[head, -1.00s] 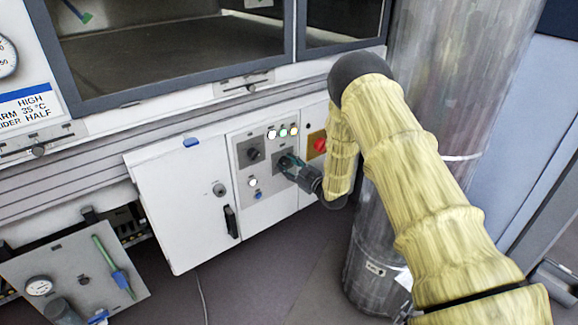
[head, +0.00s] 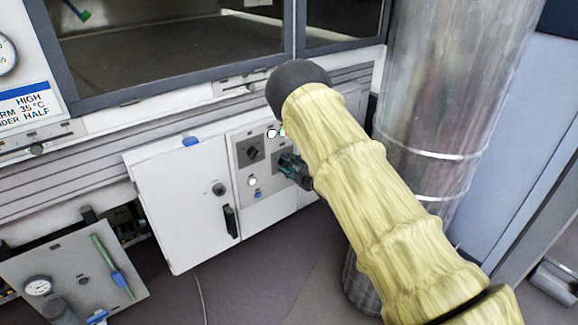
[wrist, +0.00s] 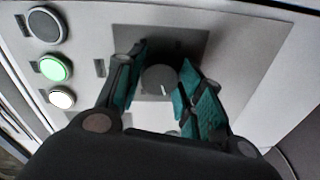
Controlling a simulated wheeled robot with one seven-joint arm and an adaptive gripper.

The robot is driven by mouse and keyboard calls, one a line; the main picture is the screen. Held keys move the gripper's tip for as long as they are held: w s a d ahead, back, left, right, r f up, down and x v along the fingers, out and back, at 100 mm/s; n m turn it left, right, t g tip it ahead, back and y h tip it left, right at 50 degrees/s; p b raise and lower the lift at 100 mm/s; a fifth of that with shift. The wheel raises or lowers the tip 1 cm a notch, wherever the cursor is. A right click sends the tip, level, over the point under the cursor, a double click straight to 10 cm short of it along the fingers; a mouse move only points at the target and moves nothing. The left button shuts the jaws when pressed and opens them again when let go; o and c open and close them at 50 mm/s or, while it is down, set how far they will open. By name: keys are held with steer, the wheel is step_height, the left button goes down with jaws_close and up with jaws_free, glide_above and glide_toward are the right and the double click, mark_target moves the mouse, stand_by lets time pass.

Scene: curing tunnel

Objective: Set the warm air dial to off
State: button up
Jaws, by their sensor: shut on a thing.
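A round dark grey dial (wrist: 158,80) with a short white pointer mark sits on a square grey plate (wrist: 190,42) in the wrist view. The pointer mark lies toward the lower side of the knob there. My gripper (wrist: 160,88) has its teal-padded fingers on either side of this dial and is shut on it. In the head view my gripper (head: 288,165) is at the right plate of the white control panel, and its fingers hide the dial. I cannot read any label that names the dial.
A second black dial (head: 252,152) is up and left of my gripper. A green lamp (wrist: 55,68) and a white lamp (wrist: 61,97) are lit. A metal column (head: 440,90) stands right of the panel. A white cabinet door (head: 180,205) is at the left.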

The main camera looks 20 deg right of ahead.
steer(key=shift+d+n, duration=0.1)
steer(key=shift+n, duration=0.7)
steer(key=o, duration=1)
steer(key=v, duration=1.2)
steer(key=shift+r, duration=0.1)
